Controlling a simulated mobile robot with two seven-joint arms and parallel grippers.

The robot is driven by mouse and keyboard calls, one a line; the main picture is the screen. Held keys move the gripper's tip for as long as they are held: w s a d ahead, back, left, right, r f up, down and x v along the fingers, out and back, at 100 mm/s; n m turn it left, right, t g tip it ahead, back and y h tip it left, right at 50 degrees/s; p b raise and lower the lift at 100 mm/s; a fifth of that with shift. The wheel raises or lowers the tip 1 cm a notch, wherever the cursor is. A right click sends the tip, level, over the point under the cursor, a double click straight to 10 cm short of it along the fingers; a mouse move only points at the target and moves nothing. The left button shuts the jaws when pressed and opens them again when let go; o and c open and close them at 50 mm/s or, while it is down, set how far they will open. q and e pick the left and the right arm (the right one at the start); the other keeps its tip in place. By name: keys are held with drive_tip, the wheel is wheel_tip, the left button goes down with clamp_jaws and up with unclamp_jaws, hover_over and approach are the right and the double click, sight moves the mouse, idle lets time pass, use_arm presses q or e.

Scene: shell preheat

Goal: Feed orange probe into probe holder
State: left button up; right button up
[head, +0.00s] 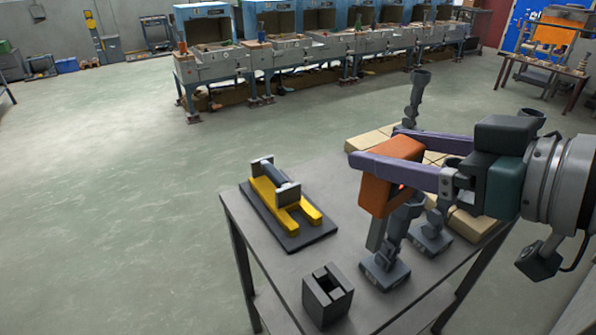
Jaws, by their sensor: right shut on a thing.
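The orange probe (385,180) has a blocky orange body with a grey metal bar pointing down from it. My right gripper (376,146) comes in from the right, and its two purple fingers are shut on the orange body. The probe hangs above the table, in front of a grey fitting that stands there. The probe holder (311,300) looks to be the dark square block with an open top at the table's near edge. It is below and left of the probe, and the two are apart. My left gripper is out of view.
A yellow fork-shaped tool with a grey cylinder (270,205) lies on a dark plate at the table's left. Grey fittings (392,270) stand on square bases near the probe. Tan blocks (370,141) lie behind. The table (343,180) is bare between the plate and the fittings.

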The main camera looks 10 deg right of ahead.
drive_tip(key=w+a+f+m+h+b, duration=0.1)
drive_tip(key=w+a+f+b, duration=0.2)
drive_tip(key=f+b, duration=0.4)
drive_tip(key=shift+w+f+t, duration=0.3)
drive_tip(key=shift+w+f, duration=0.55)
use_arm(q)
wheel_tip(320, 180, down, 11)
drive_tip(key=shift+b, duration=0.45)
use_arm(e)
drive_tip(key=shift+w+a+f+h, duration=0.1)
drive_tip(key=shift+w+a+h, duration=0.1)
drive_tip(key=shift+a+h, duration=0.15)
drive_tip(key=shift+f, duration=0.15)
use_arm(q)
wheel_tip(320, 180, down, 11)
drive_tip(key=b, duration=1.1)
use_arm(e)
wheel_tip(320, 180, down, 13)
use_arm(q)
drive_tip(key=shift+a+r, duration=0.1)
use_arm(e)
drive_tip(key=o, duration=1.6)
drive_tip(key=shift+c, duration=0.2)
